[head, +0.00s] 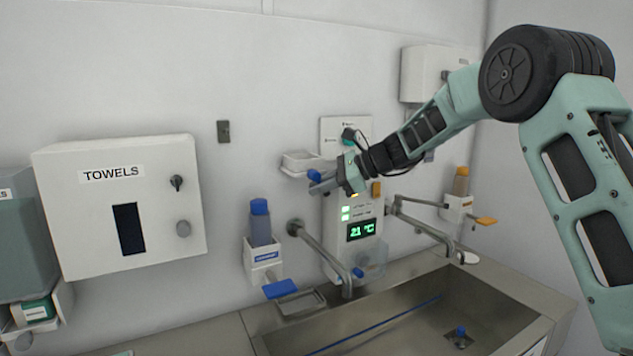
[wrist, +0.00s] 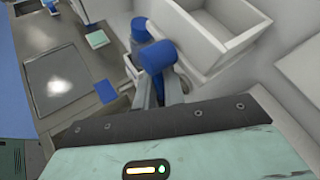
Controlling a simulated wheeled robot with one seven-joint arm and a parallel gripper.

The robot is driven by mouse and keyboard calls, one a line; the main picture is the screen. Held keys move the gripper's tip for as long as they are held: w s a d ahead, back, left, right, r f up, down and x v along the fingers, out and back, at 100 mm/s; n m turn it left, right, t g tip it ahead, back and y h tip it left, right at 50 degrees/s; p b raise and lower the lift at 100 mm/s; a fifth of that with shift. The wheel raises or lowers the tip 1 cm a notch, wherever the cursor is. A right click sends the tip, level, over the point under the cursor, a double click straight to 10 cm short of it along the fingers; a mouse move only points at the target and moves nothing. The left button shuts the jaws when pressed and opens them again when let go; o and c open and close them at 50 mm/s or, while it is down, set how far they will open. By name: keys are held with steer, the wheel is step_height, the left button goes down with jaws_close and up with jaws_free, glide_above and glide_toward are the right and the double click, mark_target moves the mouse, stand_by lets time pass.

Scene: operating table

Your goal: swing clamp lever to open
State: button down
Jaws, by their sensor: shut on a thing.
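The clamp lever appears as a blue-ended piece (head: 314,175) in front of the wall unit, below a small white tray. In the wrist view its round blue end (wrist: 158,56) shows large, just past the grey fingers. My gripper (head: 324,187) reaches in from the right and is shut on the lever; the grip also shows in the wrist view (wrist: 161,88). The lever's pivot and the clamp are hidden behind my gripper and wrist.
The white tray (head: 303,162) is on the wall close to my gripper. A display panel (head: 361,230) reads 21 °C below it. A blue-capped bottle (head: 260,222), taps (head: 318,245) and a steel sink (head: 490,335) lie lower. A towel box (head: 80,215) hangs left.

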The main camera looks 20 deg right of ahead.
steer(key=h+p, duration=0.1)
steer(key=n+h+p, duration=0.1)
steer(key=h+p, duration=0.1)
steer(key=d+r+h+p, duration=0.1)
steer(key=h+p, duration=0.1)
steer(key=shift+r+n, duration=0.1)
steer(key=shift+n, duration=0.3)
steer(key=h+p, duration=0.1)
steer(key=p, duration=0.1)
steer(key=n+h+p, duration=0.1)
steer(key=p, duration=0.1)
steer(key=shift+d+r, duration=0.25)
steer(key=shift+r, duration=0.05)
steer(key=shift+w+d+h+p, duration=0.1)
steer(key=shift+d+h+p, duration=0.1)
steer(key=shift+h+p, duration=0.65)
steer(key=shift+w+r, duration=0.1)
